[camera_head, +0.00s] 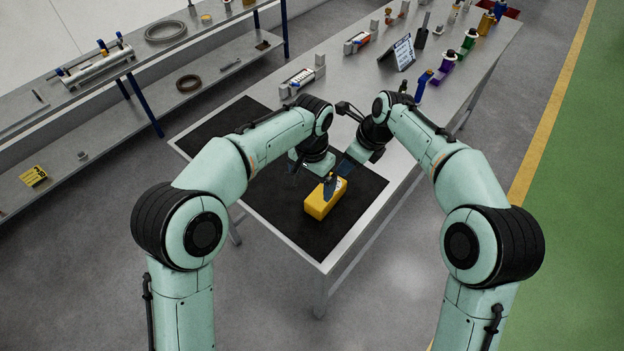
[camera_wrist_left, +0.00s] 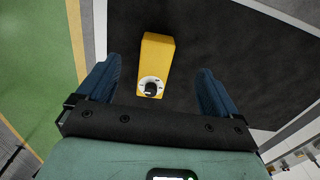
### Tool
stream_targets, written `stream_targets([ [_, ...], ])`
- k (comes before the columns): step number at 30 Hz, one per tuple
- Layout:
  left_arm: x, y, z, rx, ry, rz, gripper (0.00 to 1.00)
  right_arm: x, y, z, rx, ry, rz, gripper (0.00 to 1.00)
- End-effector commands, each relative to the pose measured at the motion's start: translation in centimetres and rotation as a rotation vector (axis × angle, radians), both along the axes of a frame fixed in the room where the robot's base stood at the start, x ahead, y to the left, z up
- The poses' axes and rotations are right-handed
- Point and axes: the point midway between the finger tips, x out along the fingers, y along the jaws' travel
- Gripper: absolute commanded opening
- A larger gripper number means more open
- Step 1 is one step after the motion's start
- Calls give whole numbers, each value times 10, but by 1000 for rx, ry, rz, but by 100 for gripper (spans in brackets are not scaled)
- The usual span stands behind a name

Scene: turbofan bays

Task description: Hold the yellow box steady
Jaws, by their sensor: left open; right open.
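The yellow box (camera_head: 325,199) lies on the black mat (camera_head: 283,217) near the front of the table. In the left wrist view the yellow box (camera_wrist_left: 157,58) has a black knob (camera_wrist_left: 150,88) in a white dial at its near end. My left gripper (camera_head: 312,177) is open at the box, partly covering it in the head view. In the left wrist view its blue fingers (camera_wrist_left: 158,78) stand apart on either side of the box, with gaps to both.
A shelf (camera_head: 110,115) with rings stands at left. The mat's front is clear.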

Motion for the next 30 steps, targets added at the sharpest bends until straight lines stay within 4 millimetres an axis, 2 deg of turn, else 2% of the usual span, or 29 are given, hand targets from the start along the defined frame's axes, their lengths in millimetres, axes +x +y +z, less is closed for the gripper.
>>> stream_targets([
  [5, 0, -3, -13, 3, -5, -2, 94, 0, 0, 0, 0, 0, 0, 43],
  [15, -1, -2, -79, 3, -1, -1, 94, 0, 0, 0, 0, 0, 0, 43],
  [21, 0, -2, -112, 1, -3, -1, 94, 0, 0, 0, 0, 0, 0, 43],
  [25, 0, -2, -125, 2, -5, -2, 94, 0, 0, 0, 0, 0, 0, 43],
  [30, 0, -2, -131, 0, -7, -1, 94, 0, 0, 0, 0, 0, 0, 43],
])
